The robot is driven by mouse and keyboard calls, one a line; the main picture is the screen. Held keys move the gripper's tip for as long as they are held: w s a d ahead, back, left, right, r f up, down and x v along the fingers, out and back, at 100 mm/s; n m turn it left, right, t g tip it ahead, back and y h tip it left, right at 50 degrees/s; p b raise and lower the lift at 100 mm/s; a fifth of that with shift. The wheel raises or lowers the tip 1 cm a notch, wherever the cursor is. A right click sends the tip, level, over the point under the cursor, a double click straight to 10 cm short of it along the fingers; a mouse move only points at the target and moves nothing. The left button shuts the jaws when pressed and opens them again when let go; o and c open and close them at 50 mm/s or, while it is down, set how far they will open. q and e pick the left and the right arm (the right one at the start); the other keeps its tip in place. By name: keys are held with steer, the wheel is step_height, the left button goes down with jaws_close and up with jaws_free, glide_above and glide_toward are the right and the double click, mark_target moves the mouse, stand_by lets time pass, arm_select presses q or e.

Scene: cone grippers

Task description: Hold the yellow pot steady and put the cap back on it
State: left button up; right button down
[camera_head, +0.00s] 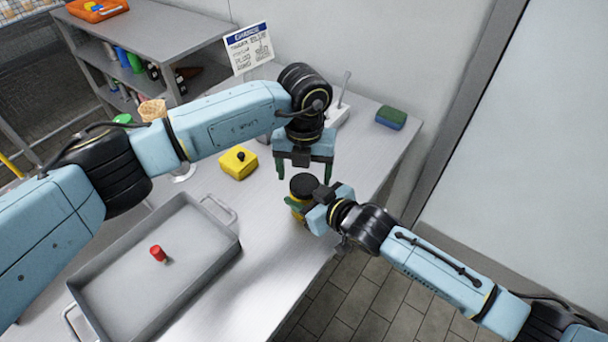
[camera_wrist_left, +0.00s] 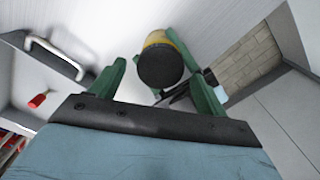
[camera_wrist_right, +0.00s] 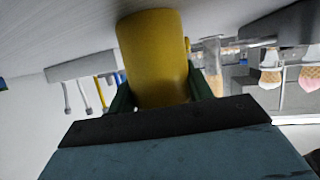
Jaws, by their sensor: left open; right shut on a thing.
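The yellow pot (camera_head: 297,212) stands upright on the metal table near its front edge. My right gripper (camera_head: 307,205) is shut around its side, and the pot's yellow wall (camera_wrist_right: 155,60) fills the middle of the right wrist view. The black cap (camera_head: 303,182) sits on top of the pot; I cannot tell whether it is fully seated. My left gripper (camera_head: 304,170) is open, pointing down just above the cap. In the left wrist view the cap (camera_wrist_left: 160,66) shows between and beyond the spread green fingers, with no finger seen touching it.
A grey tray (camera_head: 225,250) holding a small red-topped object (camera_head: 158,253) lies at left. A yellow block with a black knob (camera_head: 239,164) stands behind the pot. A green-blue sponge (camera_head: 391,117) lies at the back right. A sign (camera_head: 249,48) stands near the wall.

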arm_select(q)
step_height(320, 180, up, 3)
steer(key=shift+d+f, duration=0.1)
steer(key=shift+c, duration=0.5)
steer(key=n, duration=0.2)
steer(key=r+n, duration=0.1)
steer(key=n, duration=0.2)
steer(key=shift+s+r, duration=0.1)
steer(key=shift+r, duration=0.1)
steer(key=n, duration=0.2)
steer(key=r+n, duration=0.1)
steer(key=n, duration=0.4)
steer(key=shift+s+r+n, duration=0.1)
steer(key=shift+r+n, duration=0.2)
steer(key=shift+r, duration=0.1)
steer(key=shift+f, duration=4)
